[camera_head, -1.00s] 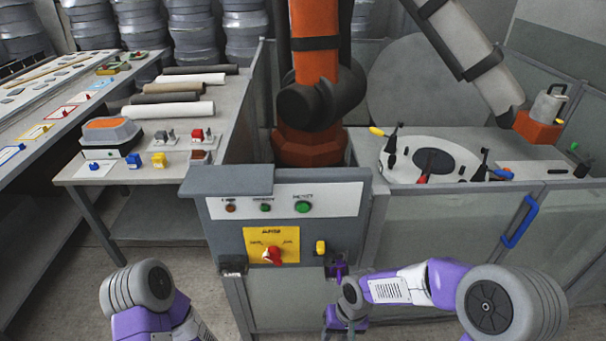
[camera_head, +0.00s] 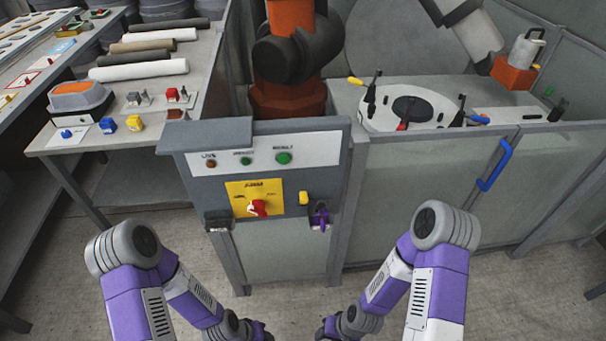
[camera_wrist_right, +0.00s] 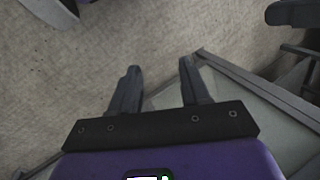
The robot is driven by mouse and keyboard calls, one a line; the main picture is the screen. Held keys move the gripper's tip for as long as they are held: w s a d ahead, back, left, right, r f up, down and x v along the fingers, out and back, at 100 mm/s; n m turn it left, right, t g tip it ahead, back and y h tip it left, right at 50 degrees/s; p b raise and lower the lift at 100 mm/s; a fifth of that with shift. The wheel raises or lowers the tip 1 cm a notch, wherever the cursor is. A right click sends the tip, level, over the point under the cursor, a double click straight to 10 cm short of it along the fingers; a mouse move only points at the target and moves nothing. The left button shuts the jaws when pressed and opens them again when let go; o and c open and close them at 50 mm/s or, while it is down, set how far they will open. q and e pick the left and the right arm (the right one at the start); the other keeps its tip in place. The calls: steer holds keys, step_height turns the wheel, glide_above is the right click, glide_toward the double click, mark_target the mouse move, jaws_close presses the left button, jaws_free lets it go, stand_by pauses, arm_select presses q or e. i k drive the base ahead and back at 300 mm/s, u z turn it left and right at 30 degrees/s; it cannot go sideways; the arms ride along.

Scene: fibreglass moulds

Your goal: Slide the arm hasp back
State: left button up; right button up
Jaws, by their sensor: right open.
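The grey control cabinet (camera_head: 215,166) stands in front of me with a red rotary switch (camera_head: 257,208) on a yellow plate. A dark fitting (camera_head: 217,221) sits at its lower left front. A matching fitting at the lower right carries a small purple piece (camera_head: 320,217), below a yellow block (camera_head: 303,198). I cannot tell which part is the arm hasp. My right gripper (camera_wrist_right: 158,84) is open and empty over the floor in the right wrist view, low and apart from the cabinet. My left gripper (camera_head: 259,334) is at the bottom of the head view; its fingers are unclear.
A fenced cell with a blue handle (camera_head: 494,165) stands right of the cabinet. Inside are an orange robot arm (camera_head: 288,98) and a white mould (camera_head: 381,119). A bench (camera_head: 62,142) with rolls and small devices is on the left. Floor in front is clear.

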mark_target(304, 202)
steer(key=k, duration=1.3)
steer(key=z, duration=0.65)
steer(key=i, duration=1)
steer(key=u, duration=0.6)
steer(key=i, duration=0.65)
steer(key=u, duration=0.65)
